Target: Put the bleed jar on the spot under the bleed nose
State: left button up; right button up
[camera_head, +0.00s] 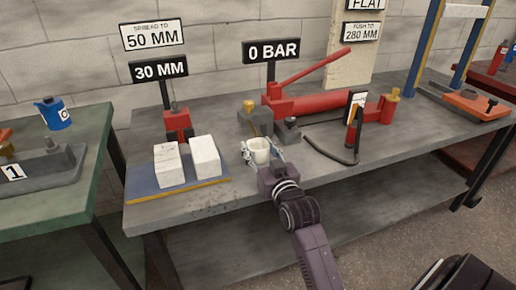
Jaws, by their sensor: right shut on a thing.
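A small white jar (259,150), the bleed jar by its look, is upright near the front edge of the grey bench. My right gripper (262,158) is shut on it, with the fingers on both sides. Just behind the jar is a dark block with a brass knob (249,107), which may carry the bleed nose; I cannot make out the nose itself. The spot is not visible; the jar and gripper may cover it. I cannot tell whether the jar touches the bench. My left gripper is not in view.
A red hand pump (315,107) with a raised lever lies behind and right, beside a black hose (335,155). Two white blocks stand on a blue mat (208,182) at left, near a red spreader (177,124). The bench's front right (400,150) is clear.

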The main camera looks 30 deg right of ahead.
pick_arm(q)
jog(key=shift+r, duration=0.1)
pick_arm(e)
jog(key=o, duration=1.2)
jog(key=shift+f, duration=0.1)
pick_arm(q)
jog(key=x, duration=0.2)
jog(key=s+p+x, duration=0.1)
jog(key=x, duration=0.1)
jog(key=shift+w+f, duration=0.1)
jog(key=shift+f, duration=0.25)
pick_arm(e)
jog(key=v, duration=1.2)
jog(key=shift+a, duration=0.1)
